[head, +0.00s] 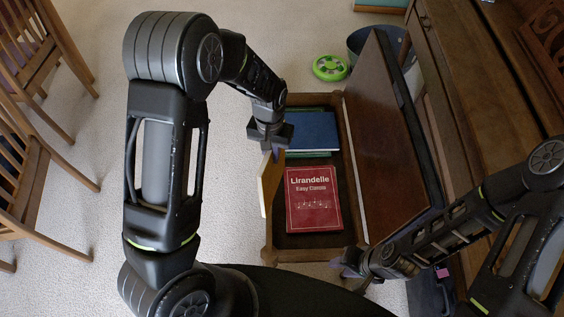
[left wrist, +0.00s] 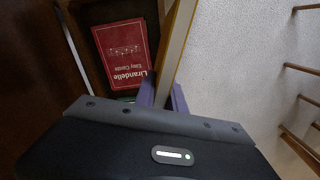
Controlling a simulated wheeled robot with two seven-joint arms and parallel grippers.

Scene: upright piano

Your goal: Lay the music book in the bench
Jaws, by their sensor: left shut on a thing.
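The bench (head: 300,254) is open, with its brown lid (head: 385,140) raised on the right side. A red music book titled "Lirandelle Easy Classics" (head: 313,200) lies flat inside and also shows in the left wrist view (left wrist: 124,52). A blue book (head: 310,130) lies at the far end inside, with green showing beneath it. My left gripper (head: 268,150) is shut on a thin, pale yellow-edged book (head: 268,182), held on edge along the bench's left wall. It also shows between the purple fingers in the left wrist view (left wrist: 177,45). My right gripper (head: 350,262) is by the bench's near right corner; its jaws are unclear.
The piano (head: 470,70) stands along the right. A green round thing (head: 330,67) and a dark bin (head: 365,42) are on the floor beyond the bench. Wooden chairs (head: 35,170) stand at the left. Carpet between chairs and bench is clear.

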